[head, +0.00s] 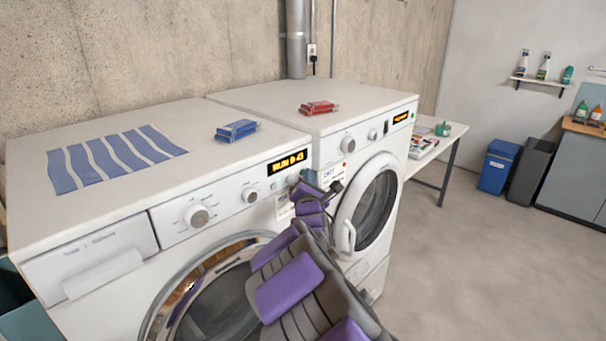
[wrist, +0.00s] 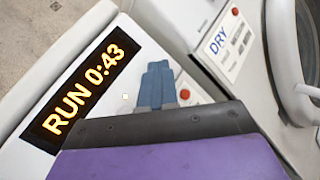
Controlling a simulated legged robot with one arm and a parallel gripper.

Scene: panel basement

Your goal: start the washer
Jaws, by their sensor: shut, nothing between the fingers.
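The washer (head: 120,221) is the white front-loader on the left. Its display (head: 287,163) is lit and reads RUN 0:43, clearly legible on the display in the wrist view (wrist: 83,90). Its panel has a large knob (head: 197,215) and a smaller knob (head: 250,196). Its round door is closed, partly hidden by my arm. My gripper (head: 303,183) is shut and empty at the right end of the washer's panel, near the display. In the wrist view its blue-grey fingers (wrist: 157,72) are together over the panel; whether they touch it I cannot tell.
A second white machine (head: 395,101) stands close on the right, with a label reading DRY (wrist: 219,41). Floor at right is open.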

